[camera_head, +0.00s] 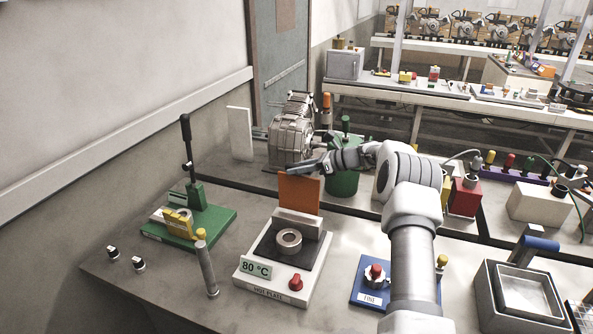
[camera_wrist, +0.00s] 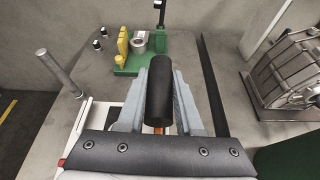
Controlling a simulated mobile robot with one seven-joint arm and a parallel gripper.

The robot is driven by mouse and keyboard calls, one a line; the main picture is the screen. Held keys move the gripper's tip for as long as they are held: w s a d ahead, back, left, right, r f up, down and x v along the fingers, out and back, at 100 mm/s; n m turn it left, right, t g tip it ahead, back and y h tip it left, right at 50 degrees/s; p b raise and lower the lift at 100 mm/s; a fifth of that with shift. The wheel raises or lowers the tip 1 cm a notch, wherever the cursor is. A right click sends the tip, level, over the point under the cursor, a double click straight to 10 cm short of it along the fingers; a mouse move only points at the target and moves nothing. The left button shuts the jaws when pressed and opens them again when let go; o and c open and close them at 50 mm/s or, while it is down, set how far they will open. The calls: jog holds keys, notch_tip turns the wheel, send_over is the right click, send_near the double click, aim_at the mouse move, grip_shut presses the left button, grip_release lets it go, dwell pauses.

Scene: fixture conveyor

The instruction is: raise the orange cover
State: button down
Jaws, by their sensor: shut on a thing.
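The orange cover (camera_head: 299,194) stands upright at the back edge of the white hot plate (camera_head: 262,283). A metal ring (camera_head: 289,240) sits uncovered on the plate's dark top. My gripper (camera_head: 306,167) is at the cover's top edge, reaching in from the right. In the wrist view my gripper (camera_wrist: 160,95) is shut with its two grey fingers on either side of a black cylindrical handle (camera_wrist: 160,82). A sliver of the orange cover (camera_wrist: 158,130) shows below the handle. The fingers hide part of the cover's top.
A green-based lever press (camera_head: 190,225) stands to the left, with a grey post (camera_head: 207,268) in front of it. A green canister (camera_head: 342,180) and a metal housing (camera_head: 291,132) are behind. A blue "FINE" stand (camera_head: 371,291) is to the right. The front left bench is mostly clear.

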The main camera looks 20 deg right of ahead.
jog(key=shift+d, duration=0.1)
jog(key=c, duration=0.6)
grip_release()
jog(key=b+v, duration=0.2)
jog(key=v, duration=1.5)
jog(key=shift+s+d+b, duration=0.1)
jog(key=shift+s+b, duration=0.05)
jog(key=shift+b, duration=0.2)
